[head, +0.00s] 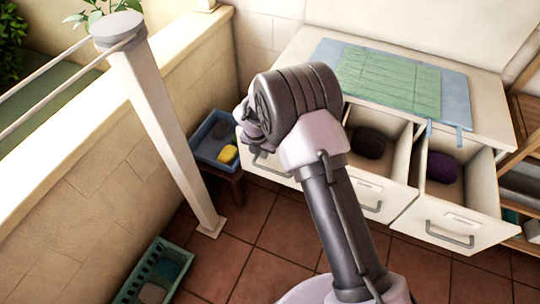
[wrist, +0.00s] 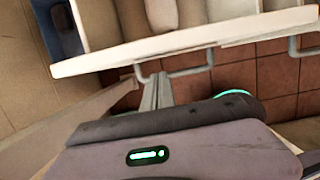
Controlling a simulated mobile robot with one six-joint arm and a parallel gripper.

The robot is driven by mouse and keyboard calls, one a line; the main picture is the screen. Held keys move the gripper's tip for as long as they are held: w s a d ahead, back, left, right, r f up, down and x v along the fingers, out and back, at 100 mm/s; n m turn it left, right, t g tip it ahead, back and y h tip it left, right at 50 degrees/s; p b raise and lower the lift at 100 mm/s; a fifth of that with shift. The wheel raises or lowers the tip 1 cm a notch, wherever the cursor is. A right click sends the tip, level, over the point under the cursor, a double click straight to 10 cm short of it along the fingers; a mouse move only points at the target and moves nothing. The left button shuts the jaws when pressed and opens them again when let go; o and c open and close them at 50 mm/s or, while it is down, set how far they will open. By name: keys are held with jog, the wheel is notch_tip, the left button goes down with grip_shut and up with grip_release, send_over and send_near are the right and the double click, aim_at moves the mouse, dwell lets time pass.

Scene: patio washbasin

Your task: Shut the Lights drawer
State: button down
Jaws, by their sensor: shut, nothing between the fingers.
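A white cabinet has three drawers standing open in the head view. The left drawer (head: 285,172) is mostly hidden behind my arm. The middle drawer (head: 372,195) and right drawer (head: 455,225) carry small labels too blurred to read surely, so I cannot tell which drawer is Lights. In the wrist view a white drawer front (wrist: 180,43) crosses the top, with pale items (wrist: 162,14) inside and a grey bar handle (wrist: 185,72) below. My gripper (wrist: 156,78) is shut and empty, its fingertips close to that handle's left end; contact is unclear. The head view hides my fingers.
A dark bundle (head: 370,143) lies in the middle drawer and a purple one (head: 442,167) in the right. A blue tray (head: 212,150) on a low stand is left of the cabinet. A white post (head: 165,120) and green crate (head: 130,287) stand left. Tiled floor in front is clear.

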aim_at(267, 161)
jog(key=b+x, duration=0.3)
jog(key=x, duration=0.5)
jog(key=shift+w, duration=0.1)
